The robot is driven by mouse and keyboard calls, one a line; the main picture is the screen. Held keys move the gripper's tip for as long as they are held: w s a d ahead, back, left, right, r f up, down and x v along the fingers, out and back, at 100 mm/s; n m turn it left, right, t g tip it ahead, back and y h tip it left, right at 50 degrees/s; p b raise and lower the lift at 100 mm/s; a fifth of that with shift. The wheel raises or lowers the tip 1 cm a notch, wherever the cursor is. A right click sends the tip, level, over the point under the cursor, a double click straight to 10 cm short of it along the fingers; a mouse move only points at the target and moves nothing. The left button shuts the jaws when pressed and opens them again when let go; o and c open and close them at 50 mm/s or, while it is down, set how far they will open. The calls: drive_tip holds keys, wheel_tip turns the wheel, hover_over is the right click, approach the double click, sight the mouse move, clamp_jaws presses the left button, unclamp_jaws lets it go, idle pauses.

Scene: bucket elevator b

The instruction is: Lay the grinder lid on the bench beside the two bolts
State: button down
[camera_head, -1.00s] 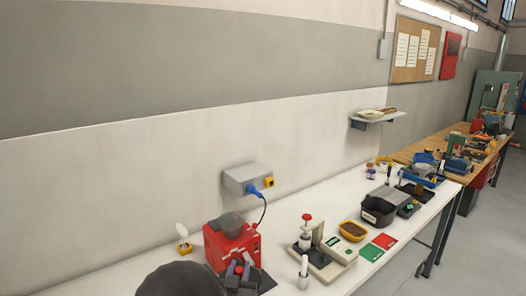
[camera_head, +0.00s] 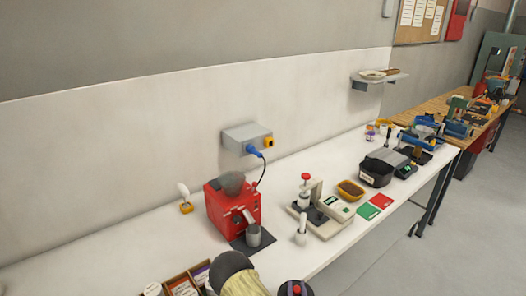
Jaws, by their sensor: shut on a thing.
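The white bench (camera_head: 340,240) runs from the lower left toward the back right. A red machine (camera_head: 226,211), which looks like the grinder, stands on it in front of the wall. It has a dark grey rounded top (camera_head: 233,184), a light slanted spout and a grey cup (camera_head: 254,237) below. I cannot make out a separate lid or the two bolts. Dark rounded and tan parts, probably of my arm, cross the bottom edge. My gripper's fingers do not show, so what they hold is hidden.
A divided wooden box (camera_head: 181,284) with labels lies at the lower left. Right of the grinder are a press-like device (camera_head: 318,213), green and red cards (camera_head: 367,211), a yellow tray (camera_head: 350,190) and a black bin (camera_head: 376,172). White bench top left of the grinder is mostly clear.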

drive_tip(key=s+d+f, duration=0.1)
drive_tip(key=d+f, duration=0.3)
drive_tip(key=f, duration=0.2)
drive_tip(key=shift+s+d+f, duration=0.15)
drive_tip(key=shift+d+f, duration=0.15)
drive_tip(key=shift+d, duration=0.1)
drive_tip(key=shift+r, duration=0.25)
idle(1.1)
drive_tip(key=shift+f, duration=0.15)
idle(1.5)
idle(0.6)
idle(0.9)
idle(0.5)
